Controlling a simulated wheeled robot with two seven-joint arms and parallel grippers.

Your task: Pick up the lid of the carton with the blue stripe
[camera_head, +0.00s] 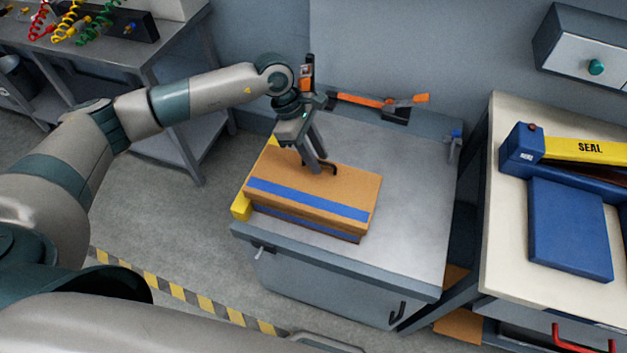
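The carton (305,222) stands on the grey cabinet top in the middle of the view, its lower side showing a blue stripe. Its orange-brown lid (352,186) covers it, with a blue stripe along the front. A small dark handle (331,165) shows on top of the lid. My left gripper (317,169) points down over the lid, its fingertips at or very near the handle. I cannot tell whether the fingers are closed on it; they partly hide the spot. The lid looks seated on the carton. My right gripper is not in view.
A yellow piece (241,207) is at the carton's left edge. An orange and black tool (380,103) lies behind. The cabinet top (420,190) is bare at right. A bench at right holds a blue and yellow sealer (575,148) and blue plate (570,228).

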